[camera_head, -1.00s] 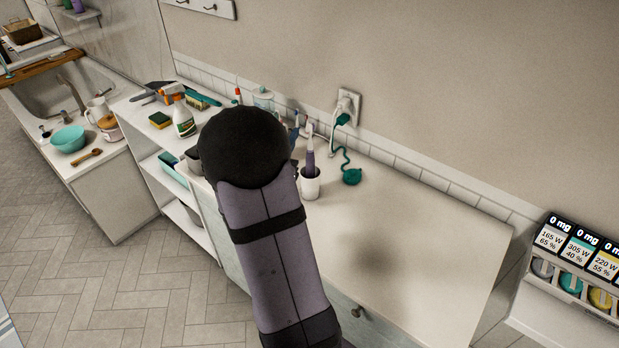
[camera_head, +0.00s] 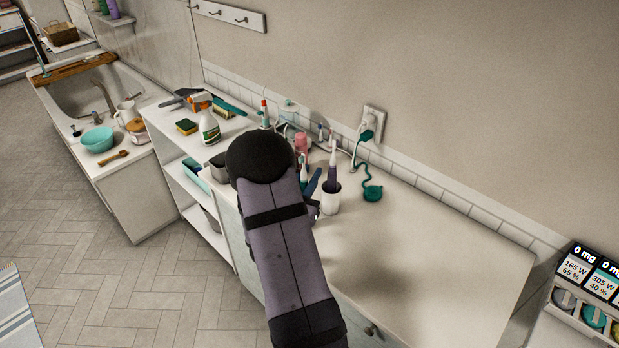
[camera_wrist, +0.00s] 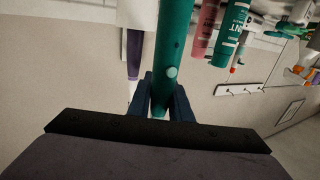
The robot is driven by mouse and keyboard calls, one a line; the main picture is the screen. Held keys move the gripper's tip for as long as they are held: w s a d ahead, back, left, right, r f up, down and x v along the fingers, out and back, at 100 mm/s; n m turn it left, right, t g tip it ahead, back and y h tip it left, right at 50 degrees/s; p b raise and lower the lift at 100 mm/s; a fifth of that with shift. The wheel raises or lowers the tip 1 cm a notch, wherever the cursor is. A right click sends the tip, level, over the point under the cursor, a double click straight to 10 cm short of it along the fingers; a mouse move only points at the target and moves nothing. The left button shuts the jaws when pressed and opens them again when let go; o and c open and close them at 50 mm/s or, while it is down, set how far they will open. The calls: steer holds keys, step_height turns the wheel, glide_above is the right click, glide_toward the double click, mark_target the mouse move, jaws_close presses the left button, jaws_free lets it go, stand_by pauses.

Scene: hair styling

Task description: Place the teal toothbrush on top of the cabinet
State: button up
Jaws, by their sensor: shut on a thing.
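The teal toothbrush (camera_wrist: 172,60) stands between the dark blue fingers of my gripper (camera_wrist: 162,84) in the wrist view. My gripper is shut on its handle. In the head view the toothbrush (camera_head: 303,172) shows as a thin upright shape just right of my arm, and my gripper (camera_head: 313,188) is partly hidden behind the arm. The cabinet (camera_head: 430,235) is white, with a wide bare top on the right. I cannot tell whether the toothbrush's lower end touches anything.
A purple toothbrush (camera_head: 332,170) stands in a white cup (camera_head: 329,199) close right of my gripper. A teal charger (camera_head: 372,193) with a coiled cord lies further right. A pink tube (camera_wrist: 203,28) and a teal tube (camera_wrist: 230,35) are nearby. The cabinet's right half is clear.

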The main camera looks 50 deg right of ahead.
steer(key=shift+f, duration=0.55)
steer(key=shift+f, duration=0.15)
steer(key=o, duration=0.9)
steer(key=shift+r, duration=0.2)
steer(key=b+v, duration=0.2)
steer(key=v, duration=1)
steer(key=shift+b, duration=0.35)
